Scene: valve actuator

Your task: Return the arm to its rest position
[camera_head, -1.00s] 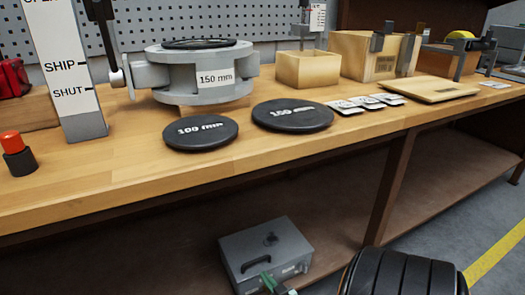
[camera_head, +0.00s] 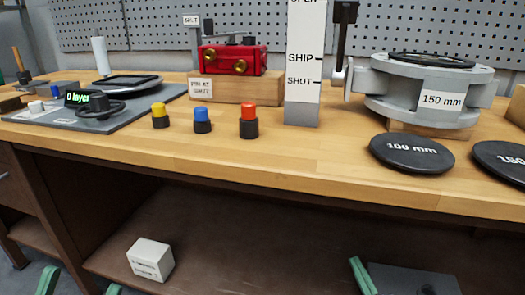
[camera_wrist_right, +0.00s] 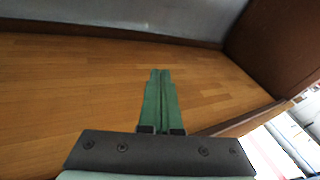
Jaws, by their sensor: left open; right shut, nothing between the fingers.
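My left gripper (camera_head: 80,286) is at the lower left of the head view. Its two green fingertips stand wide apart with nothing visible between them. Most of both arms is out of view.
The bench top (camera_head: 280,165) carries yellow (camera_head: 160,115), blue (camera_head: 202,120) and red (camera_head: 248,120) buttons, a valve body (camera_head: 420,95) and black discs (camera_head: 411,153). A dark panel (camera_wrist_right: 275,45) stands right in the wrist view.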

